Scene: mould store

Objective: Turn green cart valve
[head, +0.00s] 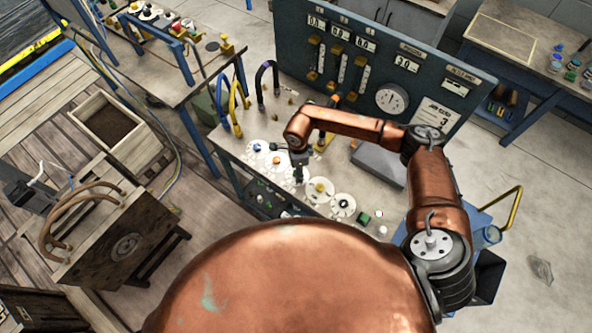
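My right arm, copper coloured, comes in from the right and reaches over the bench (235,148). The dials carry small knobs: a blue one (257,147), an orange one (277,160), a yellow one (319,188) and a black one (343,204). My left gripper is not in view.
A blue-grey gauge panel (430,95) stands behind the bench. Blue, yellow and black curved hoses or handles (236,100) rise at the bench's left end. A wooden cart (115,240) and an open wooden box (135,150) stand left. Grey floor (545,215) at right is mostly clear.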

